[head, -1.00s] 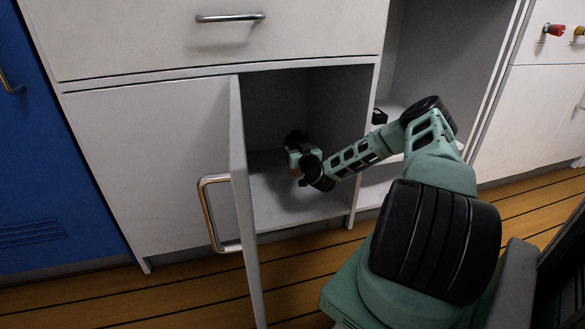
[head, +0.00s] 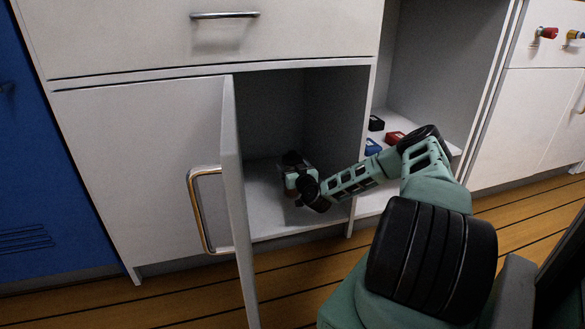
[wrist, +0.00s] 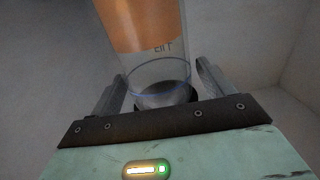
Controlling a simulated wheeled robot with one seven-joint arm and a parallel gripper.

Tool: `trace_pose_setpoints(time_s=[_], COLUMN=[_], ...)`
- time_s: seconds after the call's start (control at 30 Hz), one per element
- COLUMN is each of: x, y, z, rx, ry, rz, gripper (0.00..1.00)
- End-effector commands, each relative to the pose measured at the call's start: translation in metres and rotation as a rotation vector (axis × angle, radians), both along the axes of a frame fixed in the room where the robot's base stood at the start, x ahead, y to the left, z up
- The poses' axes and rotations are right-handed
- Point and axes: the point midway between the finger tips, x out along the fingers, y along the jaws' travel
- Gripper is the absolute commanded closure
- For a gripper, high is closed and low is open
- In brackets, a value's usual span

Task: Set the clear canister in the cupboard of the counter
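The clear canister (wrist: 140,25) has orange contents and small lettering near its clear end. In the wrist view it stands between my gripper's two fingers, with its clear end close to the palm. My gripper (wrist: 163,78) appears shut on it, a finger at each side. In the head view my gripper (head: 292,182) is inside the open cupboard (head: 270,215), low over its floor. Only a small brownish-orange bit of the canister (head: 290,193) shows there. I cannot tell whether it touches the cupboard floor.
The cupboard door (head: 240,215) stands open at the left, with a metal handle (head: 205,210). An open shelf bay (head: 440,60) to the right holds small black, red and blue boxes (head: 395,137). A closed drawer (head: 140,35) is above. The cupboard floor right of my gripper is clear.

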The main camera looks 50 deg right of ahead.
Motion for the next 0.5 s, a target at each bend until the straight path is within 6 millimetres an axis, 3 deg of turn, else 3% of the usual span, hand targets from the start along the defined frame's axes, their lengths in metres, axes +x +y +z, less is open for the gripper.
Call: trace_pose_setpoints(time_s=[0.27,0.5], x=[0.0,-0.033], y=[0.0,0.017], z=[0.004,0.008], rx=[0.001,0.002], ry=[-0.002,0.002], rz=[-0.001,0.001], gripper=[0.2,0.2])
